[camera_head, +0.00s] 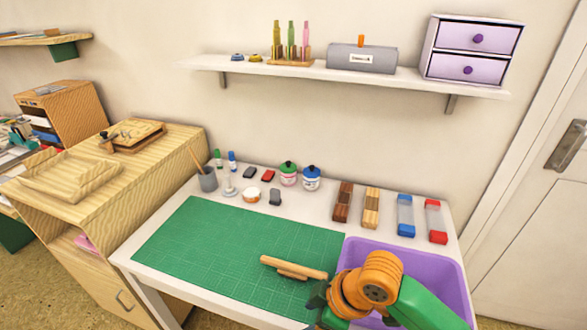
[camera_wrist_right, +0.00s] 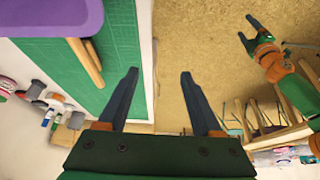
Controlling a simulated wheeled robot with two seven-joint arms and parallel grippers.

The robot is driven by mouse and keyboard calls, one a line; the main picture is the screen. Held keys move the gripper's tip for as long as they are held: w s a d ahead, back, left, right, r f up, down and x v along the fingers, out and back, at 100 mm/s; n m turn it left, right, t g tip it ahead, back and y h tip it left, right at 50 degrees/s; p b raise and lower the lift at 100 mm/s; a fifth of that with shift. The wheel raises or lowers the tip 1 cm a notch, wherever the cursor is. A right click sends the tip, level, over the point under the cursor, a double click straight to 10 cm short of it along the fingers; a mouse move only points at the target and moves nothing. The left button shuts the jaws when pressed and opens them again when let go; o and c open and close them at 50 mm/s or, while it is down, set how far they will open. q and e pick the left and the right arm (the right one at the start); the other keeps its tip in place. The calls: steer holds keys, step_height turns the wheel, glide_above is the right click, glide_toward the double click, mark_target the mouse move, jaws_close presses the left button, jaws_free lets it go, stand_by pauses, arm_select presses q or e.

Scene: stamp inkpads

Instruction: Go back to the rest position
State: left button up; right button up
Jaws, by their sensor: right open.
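My right gripper (camera_wrist_right: 160,72) is open and empty in the right wrist view, its two dark fingers apart over the floor beside the green mat's edge. In the head view my right arm comes in at the lower right, in front of the purple bin. My left gripper (camera_wrist_right: 252,33) shows small at the upper right of the right wrist view. Its two fingers look spread with nothing between them. It does not show in the head view. A black inkpad (camera_head: 249,172) and a red inkpad (camera_head: 267,175) lie at the back of the white table.
The green mat (camera_head: 220,245) carries wooden sticks (camera_head: 293,266) near the purple bin (camera_head: 450,270). Jars, a pen cup (camera_head: 207,180), wood blocks (camera_head: 343,203) and blue and red-ended items line the back. A wooden cabinet (camera_head: 110,210) stands left. The mat's left part is clear.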

steer(key=s+d+f+m+t+h, duration=0.1)
steer(key=s+d+f+m+h, duration=0.1)
steer(key=s+d+f+m, duration=0.4)
steer(key=s+d+f+m+t+h, duration=0.1)
steer(key=s+d+f+m+h, duration=0.15)
steer(key=s+d+m, duration=0.45)
step_height(320, 180, down, 15)
steer(key=w+n+g, duration=0.1)
steer(key=s+d+f+g, duration=0.1)
steer(key=s+d+f, duration=0.1)
steer(key=s+f, duration=1)
steer(key=shift+s+d+f+n+g, duration=0.3)
steer(key=shift+s+d+g, duration=0.1)
steer(key=shift+s, duration=0.15)
